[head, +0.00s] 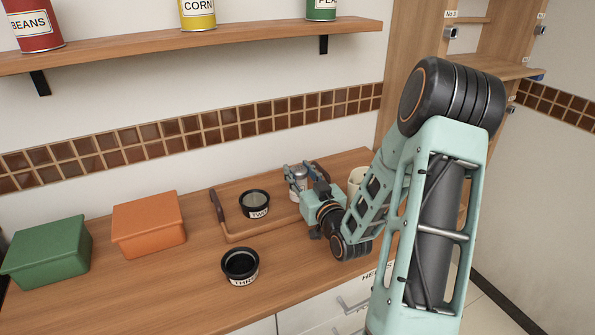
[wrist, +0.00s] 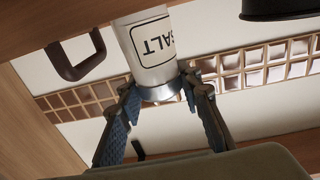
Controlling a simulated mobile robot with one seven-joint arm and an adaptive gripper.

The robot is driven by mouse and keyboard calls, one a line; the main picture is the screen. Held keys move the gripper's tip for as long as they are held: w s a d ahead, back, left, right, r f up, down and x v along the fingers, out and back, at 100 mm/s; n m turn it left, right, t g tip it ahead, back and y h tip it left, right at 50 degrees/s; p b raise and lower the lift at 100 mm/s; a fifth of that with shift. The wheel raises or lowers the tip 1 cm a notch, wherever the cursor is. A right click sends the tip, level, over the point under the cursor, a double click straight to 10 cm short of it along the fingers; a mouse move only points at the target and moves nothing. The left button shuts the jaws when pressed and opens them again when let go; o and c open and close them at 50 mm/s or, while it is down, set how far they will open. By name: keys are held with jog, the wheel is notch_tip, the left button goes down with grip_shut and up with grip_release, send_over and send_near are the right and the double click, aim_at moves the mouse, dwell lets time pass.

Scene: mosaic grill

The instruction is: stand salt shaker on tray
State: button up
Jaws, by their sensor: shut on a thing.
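The salt shaker (wrist: 149,45) is white with a black-framed SALT label and a grey metal cap. My gripper (wrist: 157,95) is shut on it around the cap end. In the head view the shaker (head: 297,184) is partly hidden by my gripper (head: 297,178), over the right part of the tray. The wooden tray (head: 262,232) lies on the counter with a dark handle at each end; one handle (wrist: 75,62) shows in the wrist view. The shaker's base is out of the wrist view, so I cannot tell whether it touches the tray.
A black labelled pot (head: 254,205) stands on the tray, left of the shaker. A similar pot (head: 240,266) stands on the counter in front. A cream cup (head: 356,180) is right of the tray. Orange (head: 149,225) and green (head: 47,253) boxes stand left. A shelf (head: 190,46) holds cans.

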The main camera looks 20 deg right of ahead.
jog(key=o, duration=1.2)
jog(key=shift+f, duration=0.1)
jog(key=shift+o, duration=0.2)
jog(key=s+p, duration=0.8)
jog(key=s, duration=0.4)
jog(key=shift+a, duration=0.15)
